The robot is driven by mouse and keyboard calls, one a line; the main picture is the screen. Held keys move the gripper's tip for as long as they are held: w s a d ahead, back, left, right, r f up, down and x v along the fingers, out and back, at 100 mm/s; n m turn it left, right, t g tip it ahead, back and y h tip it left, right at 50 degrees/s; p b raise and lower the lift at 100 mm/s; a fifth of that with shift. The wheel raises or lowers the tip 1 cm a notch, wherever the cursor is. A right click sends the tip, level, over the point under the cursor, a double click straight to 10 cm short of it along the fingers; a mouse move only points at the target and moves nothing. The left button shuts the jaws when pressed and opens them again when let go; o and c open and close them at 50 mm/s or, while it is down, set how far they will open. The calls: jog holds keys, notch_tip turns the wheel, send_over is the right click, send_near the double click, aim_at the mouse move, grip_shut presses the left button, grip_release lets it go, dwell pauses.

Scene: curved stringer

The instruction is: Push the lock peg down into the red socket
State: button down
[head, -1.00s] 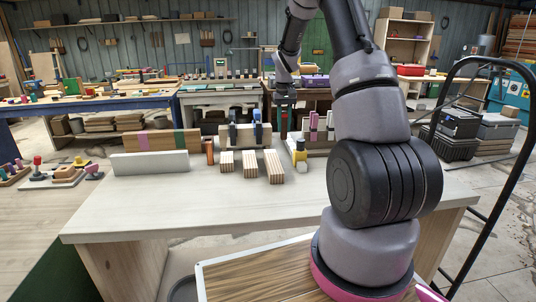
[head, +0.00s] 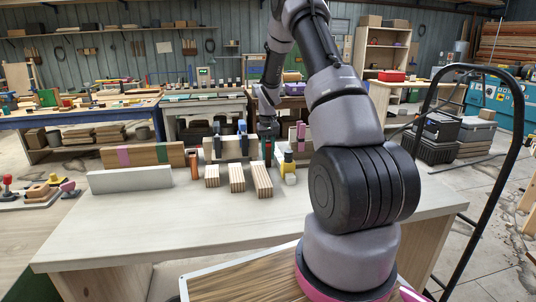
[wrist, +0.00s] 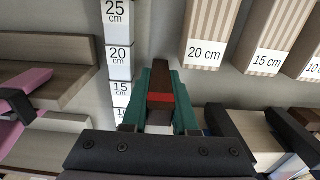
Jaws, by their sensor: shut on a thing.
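My gripper (wrist: 160,98) has dark green fingers closed on a narrow brown piece with a red band (wrist: 160,80), which looks like the lock peg. In the head view my gripper (head: 267,151) is small, low over the far part of the bench, behind the striped blocks. The lower end of the held piece is hard to make out, and I cannot tell whether it touches anything. I cannot clearly pick out the red socket in either view.
Striped blocks (head: 262,180) with length labels lie beside my gripper. A yellow-and-black piece (head: 288,164) stands to its right. Blue clamps (head: 243,128) and pink clamps (head: 300,131) flank it. A white board (head: 130,180) stands left. The front of the bench (head: 200,225) is clear.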

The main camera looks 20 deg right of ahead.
jog(key=shift+f, duration=0.15)
jog(key=c, duration=0.7)
grip_release()
